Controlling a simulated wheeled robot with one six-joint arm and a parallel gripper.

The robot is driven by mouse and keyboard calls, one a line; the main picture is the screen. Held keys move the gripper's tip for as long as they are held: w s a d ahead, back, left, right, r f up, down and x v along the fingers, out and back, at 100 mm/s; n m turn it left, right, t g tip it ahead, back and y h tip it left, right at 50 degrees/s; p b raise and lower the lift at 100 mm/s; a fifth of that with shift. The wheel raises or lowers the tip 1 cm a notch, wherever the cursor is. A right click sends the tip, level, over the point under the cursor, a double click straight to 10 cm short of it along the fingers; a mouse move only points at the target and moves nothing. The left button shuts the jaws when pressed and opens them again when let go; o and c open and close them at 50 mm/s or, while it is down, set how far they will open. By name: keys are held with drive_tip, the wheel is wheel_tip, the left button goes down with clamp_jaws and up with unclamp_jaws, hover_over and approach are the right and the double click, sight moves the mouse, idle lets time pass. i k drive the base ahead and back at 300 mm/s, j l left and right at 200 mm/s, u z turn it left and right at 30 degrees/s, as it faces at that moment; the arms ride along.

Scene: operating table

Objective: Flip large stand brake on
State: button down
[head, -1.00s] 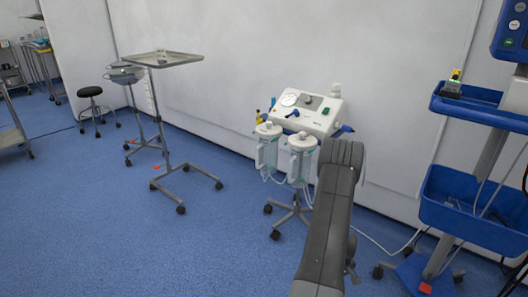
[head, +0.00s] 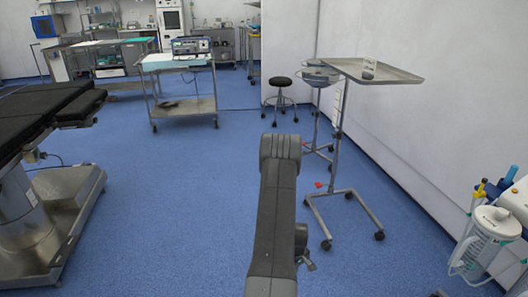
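The large stand (head: 340,130) is on the right, with a flat metal tray (head: 385,72) on a thin pole and a wheeled frame base (head: 352,194). A small red pedal (head: 318,185) shows low by the pole at the rear of this base. Whether the pedal is up or down is too small to tell. My grey arm reaches up the middle of the view, left of the stand and apart from it in the picture.
A smaller basin stand (head: 320,75) with a red piece (head: 331,148) stands behind the large stand. A black stool (head: 281,82) is farther back. A suction unit (head: 482,240) is at right, an operating table (head: 50,105) at left. Blue floor (head: 180,190) between is clear.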

sight(318, 185)
drive_tip(key=i+j+z, duration=0.1)
drive_tip(key=i, duration=0.45)
drive_tip(key=i+j+z, duration=0.1)
drive_tip(key=i, duration=0.45)
drive_tip(key=i+j+z, duration=0.1)
drive_tip(key=i, duration=0.45)
drive_tip(key=i+j+z, duration=0.55)
drive_tip(key=i, duration=0.7)
drive_tip(key=i+j, duration=0.1)
drive_tip(key=j+z, duration=0.05)
drive_tip(key=j, duration=0.05)
